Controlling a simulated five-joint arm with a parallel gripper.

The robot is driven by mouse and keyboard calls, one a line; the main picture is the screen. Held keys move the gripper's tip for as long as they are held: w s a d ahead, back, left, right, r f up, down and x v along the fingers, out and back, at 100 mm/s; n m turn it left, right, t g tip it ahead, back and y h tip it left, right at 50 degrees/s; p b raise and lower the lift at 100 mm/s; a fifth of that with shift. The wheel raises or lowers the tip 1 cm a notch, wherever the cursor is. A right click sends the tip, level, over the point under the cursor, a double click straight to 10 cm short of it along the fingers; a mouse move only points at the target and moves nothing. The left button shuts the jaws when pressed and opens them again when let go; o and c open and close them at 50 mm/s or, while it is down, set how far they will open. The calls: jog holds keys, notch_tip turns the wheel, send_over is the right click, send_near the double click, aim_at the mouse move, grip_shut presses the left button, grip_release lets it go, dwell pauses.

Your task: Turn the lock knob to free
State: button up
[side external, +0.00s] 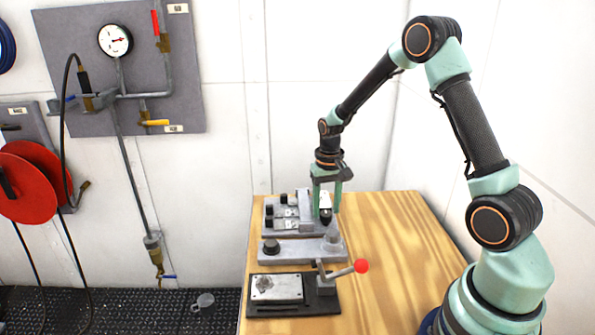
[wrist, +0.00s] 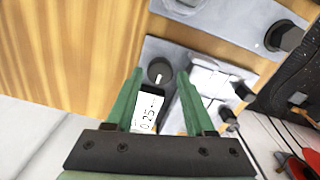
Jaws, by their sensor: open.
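A round black knob (wrist: 159,71) with a white line on its top shows in the wrist view, on a grey plate (wrist: 150,50). It lies between the tips of my gripper (wrist: 161,82), whose green fingers stand apart on its left and right. I cannot tell whether either finger touches it. A black block with a white face reading about 0.25 (wrist: 147,112) sits nearer the camera between the fingers. In the side external view my gripper (side external: 327,208) points down over the rear fixture, and a dark part (side external: 326,216) shows between its fingers. The knob's free and locked marks are not readable.
A pale clamp-like block (wrist: 208,82) stands close to the right finger. In the side external view, a grey plate with a black knob (side external: 271,246) and a black base with a red-balled lever (side external: 361,266) lie in front. The wooden top (side external: 385,235) is clear on the right.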

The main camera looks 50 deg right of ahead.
jog(key=shift+f, duration=0.7)
grip_shut()
